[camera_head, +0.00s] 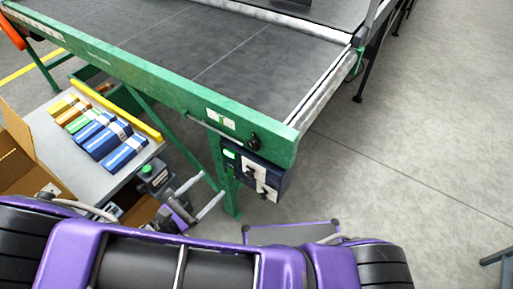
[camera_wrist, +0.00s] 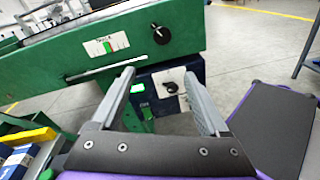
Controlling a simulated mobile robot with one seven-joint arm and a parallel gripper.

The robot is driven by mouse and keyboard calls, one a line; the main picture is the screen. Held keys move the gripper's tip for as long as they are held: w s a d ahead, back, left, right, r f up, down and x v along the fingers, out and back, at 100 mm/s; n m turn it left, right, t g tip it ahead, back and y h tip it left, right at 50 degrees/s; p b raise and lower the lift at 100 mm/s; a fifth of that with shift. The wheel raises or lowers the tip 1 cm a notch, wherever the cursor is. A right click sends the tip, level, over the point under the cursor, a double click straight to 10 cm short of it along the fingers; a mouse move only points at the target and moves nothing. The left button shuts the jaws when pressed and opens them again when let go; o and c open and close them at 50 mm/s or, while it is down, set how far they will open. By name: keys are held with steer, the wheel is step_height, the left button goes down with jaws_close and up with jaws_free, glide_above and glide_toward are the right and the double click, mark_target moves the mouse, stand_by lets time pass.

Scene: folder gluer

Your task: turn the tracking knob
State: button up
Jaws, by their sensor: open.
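The tracking knob (camera_head: 252,141) is a round black knob on the green side rail of the conveyor, near the rail's right end. In the wrist view the black knob (camera_wrist: 160,35) has a light pointer mark and sits right of a white scale plate (camera_wrist: 106,46) with a green patch. My gripper (camera_head: 213,183) is open and empty, below and left of the knob in the head view. In the wrist view my gripper (camera_wrist: 159,73) has its fingers spread in front of the control box, with the knob above the fingertips and apart from them.
A dark blue control box (camera_head: 257,172) with black rotary switches on light plates and a lit green indicator hangs below the rail. A grey table (camera_head: 45,128) with several blue, yellow and green cartons stands left, beside an open cardboard box (camera_head: 17,160).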

steer(key=s+d+n+t, duration=0.1)
steer(key=d+n+t, duration=0.1)
glide_toward(252, 147)
steer(key=x, duration=0.9)
steer(key=shift+w+d, duration=0.1)
steer(key=shift+w, duration=0.05)
jaws_close()
